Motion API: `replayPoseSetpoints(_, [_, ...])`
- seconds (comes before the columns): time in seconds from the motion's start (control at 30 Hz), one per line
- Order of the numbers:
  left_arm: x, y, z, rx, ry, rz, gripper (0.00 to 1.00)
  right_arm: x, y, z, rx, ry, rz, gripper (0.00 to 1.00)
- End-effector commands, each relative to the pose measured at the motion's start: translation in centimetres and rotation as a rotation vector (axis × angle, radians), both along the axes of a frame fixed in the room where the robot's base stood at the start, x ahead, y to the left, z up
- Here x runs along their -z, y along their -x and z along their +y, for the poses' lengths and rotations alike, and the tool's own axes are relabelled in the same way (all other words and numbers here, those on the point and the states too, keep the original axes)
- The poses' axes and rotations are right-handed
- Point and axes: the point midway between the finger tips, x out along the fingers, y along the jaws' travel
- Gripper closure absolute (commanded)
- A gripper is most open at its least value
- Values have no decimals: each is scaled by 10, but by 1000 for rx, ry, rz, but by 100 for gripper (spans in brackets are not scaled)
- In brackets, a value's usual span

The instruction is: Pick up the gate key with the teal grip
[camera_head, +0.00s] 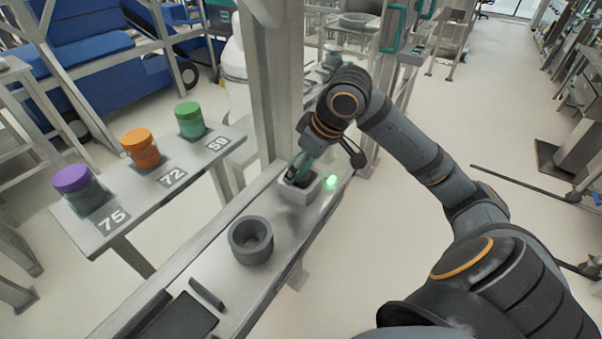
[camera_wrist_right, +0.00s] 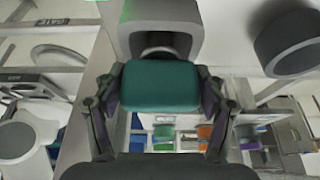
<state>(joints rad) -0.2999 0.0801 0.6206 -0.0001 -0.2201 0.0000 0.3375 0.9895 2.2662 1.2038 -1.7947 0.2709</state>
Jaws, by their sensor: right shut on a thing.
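The gate key's teal grip (camera_wrist_right: 160,86) fills the middle of the right wrist view, between the two fingers of my right gripper (camera_wrist_right: 160,95). The fingers are shut on its sides. A small part of the teal grip (camera_head: 304,164) shows in the head view, mostly covered by my right gripper (camera_head: 297,170). A grey block-shaped holder (camera_head: 299,190) on the narrow bench is right below it, and it shows just beyond the grip in the wrist view (camera_wrist_right: 160,16). I cannot tell whether the key's shaft is still inside the holder. My left gripper is not in view.
A green light (camera_head: 330,182) glows beside the holder. A round grey cup (camera_head: 251,241) stands nearer on the bench. A grey post (camera_head: 272,80) rises close by the right gripper. A side shelf (camera_head: 145,191) carries purple-, orange- and green-lidded jars.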

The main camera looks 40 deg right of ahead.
Motion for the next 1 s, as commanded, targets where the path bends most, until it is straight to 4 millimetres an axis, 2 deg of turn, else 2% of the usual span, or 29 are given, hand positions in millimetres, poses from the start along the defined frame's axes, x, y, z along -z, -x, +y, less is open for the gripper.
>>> replayPoseSetpoints(0.03, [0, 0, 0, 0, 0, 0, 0, 0, 0, 0, 0, 0, 0, 52])
replayPoseSetpoints(0.2, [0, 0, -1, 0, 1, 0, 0, 0, 0, 0, 0, 0, -1, 75])
replayPoseSetpoints(0.47, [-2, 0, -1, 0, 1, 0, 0, -5, 0, 0, 0, -1, -2, 75])
replayPoseSetpoints(0.7, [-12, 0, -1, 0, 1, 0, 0, -37, 0, -1, 1, 2, -6, 75])
replayPoseSetpoints(0.87, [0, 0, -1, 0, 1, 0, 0, -53, 20, -3, 5, 10, -5, 75])
replayPoseSetpoints(0.97, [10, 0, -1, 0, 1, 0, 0, -70, 35, -3, 7, 11, -7, 75])
replayPoseSetpoints(1.0, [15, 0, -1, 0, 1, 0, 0, -82, 44, -4, 7, 11, -11, 75])
